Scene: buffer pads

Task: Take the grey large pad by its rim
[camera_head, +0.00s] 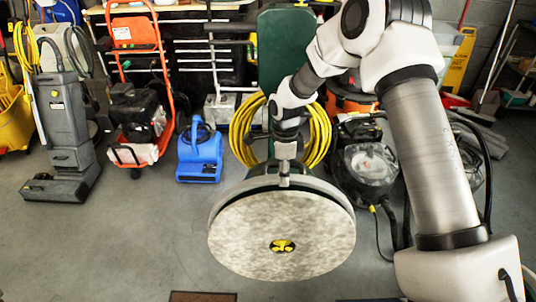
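The grey large pad (240,235) is a round, mottled disc with a yellow and black centre. It faces up toward me, in the middle of the head view, against a dark round head with a grey edge (330,192). My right gripper (284,181) comes down from above to the pad's far rim, with its fingertips at or very near that rim. I see the fingers edge-on as a narrow shape, so their gap and any contact are hidden. My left gripper is not in view.
A coiled yellow cord (243,132) hangs behind my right gripper. A blue blower (199,155), an orange-framed machine (134,100) and a grey upright machine (66,130) stand to the left. A black vacuum (368,165) stands close on the right. The floor at front left is clear.

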